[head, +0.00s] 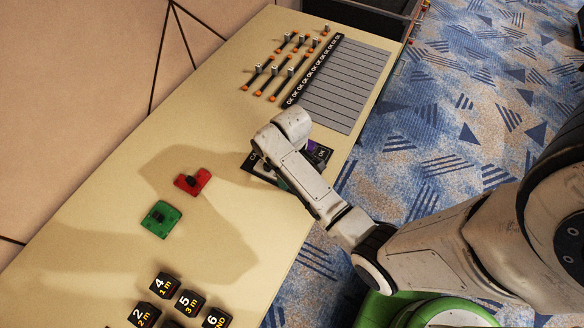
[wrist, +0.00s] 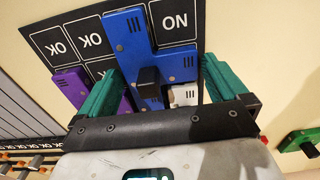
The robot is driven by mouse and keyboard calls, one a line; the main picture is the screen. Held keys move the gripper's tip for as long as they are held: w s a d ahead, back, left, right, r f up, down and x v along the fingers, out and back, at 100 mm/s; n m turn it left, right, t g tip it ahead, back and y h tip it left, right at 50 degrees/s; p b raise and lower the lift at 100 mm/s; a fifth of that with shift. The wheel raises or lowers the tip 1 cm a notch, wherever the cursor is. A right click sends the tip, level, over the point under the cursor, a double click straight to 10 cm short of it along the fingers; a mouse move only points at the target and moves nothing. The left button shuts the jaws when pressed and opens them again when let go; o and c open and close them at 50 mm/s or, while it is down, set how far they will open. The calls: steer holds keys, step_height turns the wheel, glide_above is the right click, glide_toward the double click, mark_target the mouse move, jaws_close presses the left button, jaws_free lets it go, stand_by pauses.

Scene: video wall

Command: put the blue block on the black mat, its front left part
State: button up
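The black mat (wrist: 88,38) has white-outlined cells with lettering; in the head view its edge (head: 250,165) shows beside my arm, which covers most of it. The blue block (wrist: 127,35) has a stepped shape and a black knob on top, and lies over several cells of the mat. In the head view my arm hides it. My gripper (wrist: 162,68) points down over the block. Its teal fingers are wide apart, one on each side of the block and clear of the knob. I cannot tell whether they touch the block's sides.
A purple block (wrist: 70,88) and a white block (wrist: 184,96) lie close to the fingers. A red block (head: 192,182) and a green block (head: 160,218) lie left on the table. Black numbered blocks (head: 187,302) stand nearer; a grey ruled panel (head: 345,85) lies farther back.

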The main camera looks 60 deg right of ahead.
step_height(320, 180, up, 12)
steer(key=s+a+f+m+t, duration=0.1)
steer(key=s+a+f, duration=0.1)
steer(key=s+a, duration=0.9)
steer(key=s, duration=0.2)
steer(key=shift+s+a+p, duration=0.15)
steer(key=shift+s+p, duration=0.2)
steer(key=shift+s, duration=0.05)
